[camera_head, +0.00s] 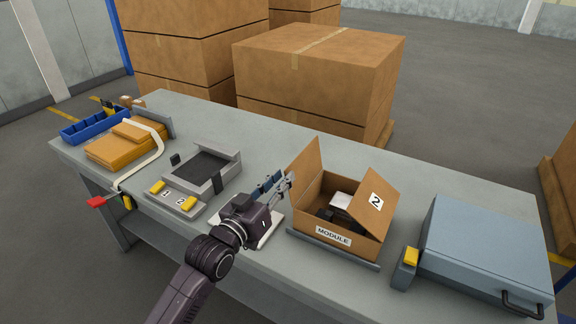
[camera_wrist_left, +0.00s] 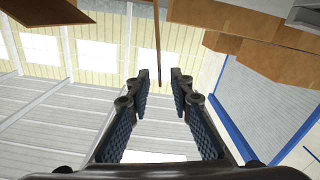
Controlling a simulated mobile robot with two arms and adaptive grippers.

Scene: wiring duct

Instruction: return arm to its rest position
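My left arm (camera_head: 210,262) reaches up from the bottom of the head view over the front of the grey workbench. My left gripper (camera_head: 276,184) is beside the left flap of the open cardboard box marked MODULE (camera_head: 368,238). I cannot tell whether it touches the flap. That view looks out toward the hall's wall and ceiling. My right gripper is in neither view.
The grey workbench (camera_head: 465,183) also carries a grey tray fixture (camera_head: 232,160), an orange case (camera_head: 112,152), a blue bin (camera_head: 90,130) and a blue-grey case (camera_head: 485,245) at the right. A dark part and a white part (camera_head: 341,200) lie in the MODULE box. Large cartons (camera_head: 310,85) stand behind.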

